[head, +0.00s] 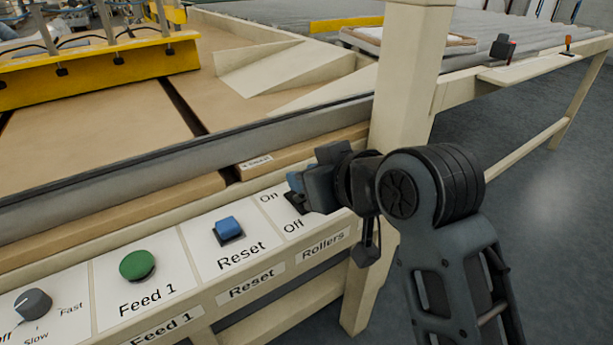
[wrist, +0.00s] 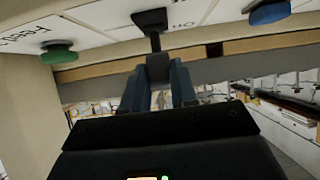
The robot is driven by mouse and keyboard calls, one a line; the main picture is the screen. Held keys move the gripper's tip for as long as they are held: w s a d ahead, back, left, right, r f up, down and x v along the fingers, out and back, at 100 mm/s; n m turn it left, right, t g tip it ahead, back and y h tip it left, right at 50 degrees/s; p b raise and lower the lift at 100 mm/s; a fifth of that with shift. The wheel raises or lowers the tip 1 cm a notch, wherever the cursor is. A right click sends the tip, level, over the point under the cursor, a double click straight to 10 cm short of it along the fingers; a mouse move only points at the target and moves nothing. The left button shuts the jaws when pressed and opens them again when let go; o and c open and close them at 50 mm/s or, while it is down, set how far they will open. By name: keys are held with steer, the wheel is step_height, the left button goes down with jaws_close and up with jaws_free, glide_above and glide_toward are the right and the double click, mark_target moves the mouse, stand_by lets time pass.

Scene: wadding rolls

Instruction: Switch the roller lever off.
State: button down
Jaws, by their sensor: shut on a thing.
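The roller lever (head: 298,204) is on the white control panel, beside the "On" and "Off" labels and above the "Rollers" label. In the head view my gripper (head: 303,183) covers most of it, leaving part of its dark base in sight. In the wrist view the black roller lever (wrist: 151,20) reaches from its base to between the two blue-grey fingers of my gripper (wrist: 158,75). The fingers are shut on its handle. Whether the lever leans to On or Off is hard to tell.
Left of the lever are a blue Reset button (head: 228,229), a green Feed 1 button (head: 137,265) and a grey speed knob (head: 33,303). A cream post (head: 405,80) stands close behind my gripper. Open grey floor (head: 540,200) lies to the right.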

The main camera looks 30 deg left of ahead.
stand_by(0.5)
steer(key=c, duration=0.9)
jaws_free()
steer(key=p+v, duration=0.1)
steer(key=v, duration=0.7)
steer(key=shift+f, duration=0.15)
